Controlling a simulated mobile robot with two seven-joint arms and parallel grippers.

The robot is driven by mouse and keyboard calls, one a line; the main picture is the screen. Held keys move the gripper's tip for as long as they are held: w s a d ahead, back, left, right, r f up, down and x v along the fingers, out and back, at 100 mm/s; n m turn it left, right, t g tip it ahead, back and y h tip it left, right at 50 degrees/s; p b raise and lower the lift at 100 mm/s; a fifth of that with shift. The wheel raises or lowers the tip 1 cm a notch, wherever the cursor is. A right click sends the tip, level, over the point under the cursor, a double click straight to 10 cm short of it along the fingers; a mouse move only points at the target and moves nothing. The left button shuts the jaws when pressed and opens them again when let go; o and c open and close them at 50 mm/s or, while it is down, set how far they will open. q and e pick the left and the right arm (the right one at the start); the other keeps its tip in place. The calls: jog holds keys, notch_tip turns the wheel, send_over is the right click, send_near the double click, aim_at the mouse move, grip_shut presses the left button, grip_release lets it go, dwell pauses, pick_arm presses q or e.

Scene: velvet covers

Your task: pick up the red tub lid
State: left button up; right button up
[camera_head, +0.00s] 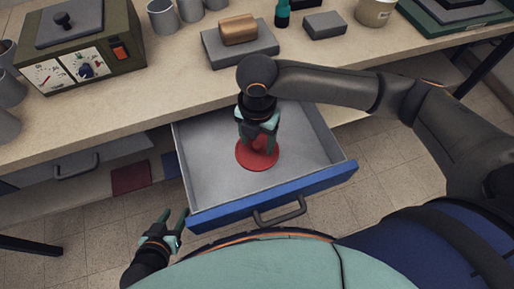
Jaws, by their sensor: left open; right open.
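The red tub lid (257,160) lies flat on the bottom of an open drawer (213,181), near its middle. It is a round red disc with a raised part at its centre. My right gripper (258,143) reaches down into the drawer right above the lid, jaws open, and its fingers hide part of the lid. I cannot tell whether the fingertips touch it. My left gripper (174,220) is open and empty, outside the drawer, left of its blue front.
The drawer's blue front (320,182) has a dark handle (280,211). The drawer is otherwise empty.

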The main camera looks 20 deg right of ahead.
grip_shut()
dwell(0.4)
jog(key=shift+r, duration=0.15)
